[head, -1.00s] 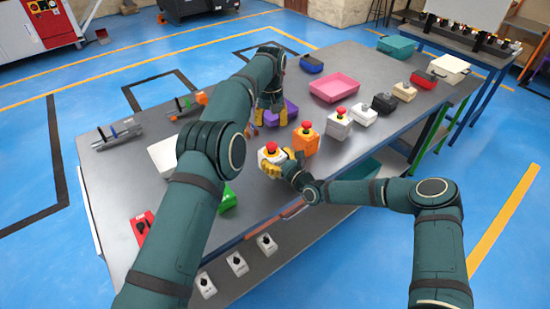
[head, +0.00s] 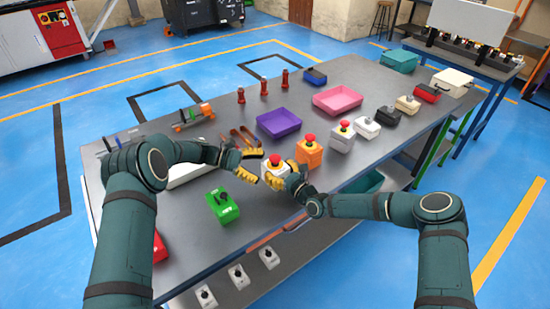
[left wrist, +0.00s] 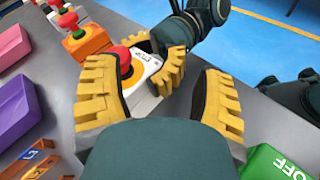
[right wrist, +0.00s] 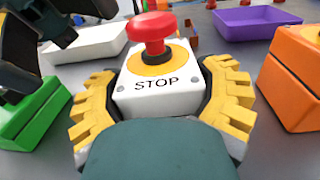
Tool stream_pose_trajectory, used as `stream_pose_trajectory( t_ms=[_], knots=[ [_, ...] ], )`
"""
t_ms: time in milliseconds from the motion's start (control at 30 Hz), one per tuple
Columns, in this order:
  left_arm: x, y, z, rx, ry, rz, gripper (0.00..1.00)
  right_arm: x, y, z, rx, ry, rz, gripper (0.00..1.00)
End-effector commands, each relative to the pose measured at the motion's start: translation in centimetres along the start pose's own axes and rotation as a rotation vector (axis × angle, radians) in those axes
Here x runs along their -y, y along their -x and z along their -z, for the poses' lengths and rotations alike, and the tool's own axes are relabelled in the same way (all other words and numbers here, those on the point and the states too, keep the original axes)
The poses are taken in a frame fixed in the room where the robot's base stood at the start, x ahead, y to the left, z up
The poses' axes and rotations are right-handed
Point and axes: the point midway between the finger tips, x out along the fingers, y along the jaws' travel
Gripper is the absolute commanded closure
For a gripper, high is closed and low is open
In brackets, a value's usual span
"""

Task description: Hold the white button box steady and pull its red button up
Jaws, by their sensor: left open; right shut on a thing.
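The white button box (head: 275,173) stands on the table, with its red button (head: 275,159) on top. In the right wrist view its front reads STOP (right wrist: 155,85), and the red mushroom button (right wrist: 152,32) rises on a stem from a yellow ring. My right gripper (right wrist: 162,100) is shut on the box, one yellow finger on each side. My left gripper (head: 251,148) is open beside the box, to its left in the head view.
An orange box with a red button (head: 309,154) stands close to the right of the white one. A green box (head: 222,206) and a white tray (head: 190,175) lie to the left. A purple tray (head: 279,123) is behind. Another red-button box (head: 341,138) stands farther right.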

Motion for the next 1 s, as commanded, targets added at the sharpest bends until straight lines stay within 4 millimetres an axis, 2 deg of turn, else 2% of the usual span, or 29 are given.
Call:
stream_pose_trajectory(
  t_ms=[100,233,367,467,667,1000],
  knots=[
    [0.0,2.1,0.9,0.089,0.161,-0.17,0.32,0.0,0.0,0.0,-0.001,0.0,0.0,0.71],
    [-0.1,4.0,1.8,0.16,0.289,-0.308,0.32,0.0,0.0,0.0,-0.001,0.0,0.0,0.71],
    [-0.1,5.1,2.4,0.201,0.363,-0.389,0.32,0.0,0.0,0.0,-0.001,0.0,-0.001,0.71],
    [-0.3,5.2,2.5,0.214,0.386,-0.414,0.32,0.0,0.0,0.0,-0.001,0.0,-0.001,0.71],
    [-1.3,3.2,2.2,0.217,0.388,-0.416,0.32,0.0,0.0,0.0,-0.001,0.0,-0.001,0.71],
    [-4.0,-2.5,1.5,0.215,0.386,-0.415,0.32,0.0,0.0,0.0,-0.001,0.0,0.0,0.71]
  ],
)
